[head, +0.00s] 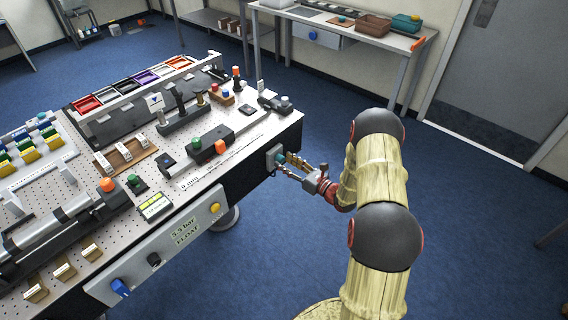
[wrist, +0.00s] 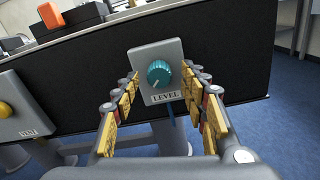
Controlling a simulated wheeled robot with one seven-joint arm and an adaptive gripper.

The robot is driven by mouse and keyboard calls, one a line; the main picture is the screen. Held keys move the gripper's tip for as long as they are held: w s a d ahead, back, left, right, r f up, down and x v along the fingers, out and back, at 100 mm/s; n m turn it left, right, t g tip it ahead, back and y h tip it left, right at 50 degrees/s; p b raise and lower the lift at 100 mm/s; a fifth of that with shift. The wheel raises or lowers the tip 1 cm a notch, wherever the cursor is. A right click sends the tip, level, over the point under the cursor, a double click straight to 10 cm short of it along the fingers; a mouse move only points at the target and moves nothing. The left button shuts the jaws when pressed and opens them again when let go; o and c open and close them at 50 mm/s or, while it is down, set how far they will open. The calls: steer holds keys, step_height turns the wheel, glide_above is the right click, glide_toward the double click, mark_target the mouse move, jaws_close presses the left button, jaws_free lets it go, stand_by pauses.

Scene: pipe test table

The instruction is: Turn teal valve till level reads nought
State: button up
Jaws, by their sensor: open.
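The teal valve (wrist: 159,74) is a ribbed round knob on a grey plate marked LEVEL (wrist: 168,97), fixed to the table's dark side. A pale pointer mark on the knob points to the lower left. In the head view the teal knob (head: 280,158) shows small at the table's right end. My gripper (wrist: 161,88) is open, with its yellow-padded fingers to the left and right of the plate. The knob sits between them with space on both sides, and I see no contact. No level number is readable in either view.
The pipe test table (head: 255,130) carries several fittings and blocks. A yellow knob (wrist: 5,109) on a plate marked VENT is left of the valve. A display panel (head: 185,232) hangs on the front edge. Blue floor (head: 470,220) is clear at the right.

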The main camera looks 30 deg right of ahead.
steer(key=shift+w+a, duration=0.25)
steer(key=shift+w, duration=0.4)
steer(key=c, duration=0.3)
steer(key=c, duration=0.8)
jaws_close()
steer(key=shift+m+p, duration=0.3)
steer(key=shift+m, duration=0.1)
steer(key=m+p, duration=0.2)
steer(key=shift+r+m, duration=0.15)
steer(key=shift+m, duration=0.25)
steer(key=shift+m+p, duration=1.1)
steer(key=shift+m, duration=0.9)
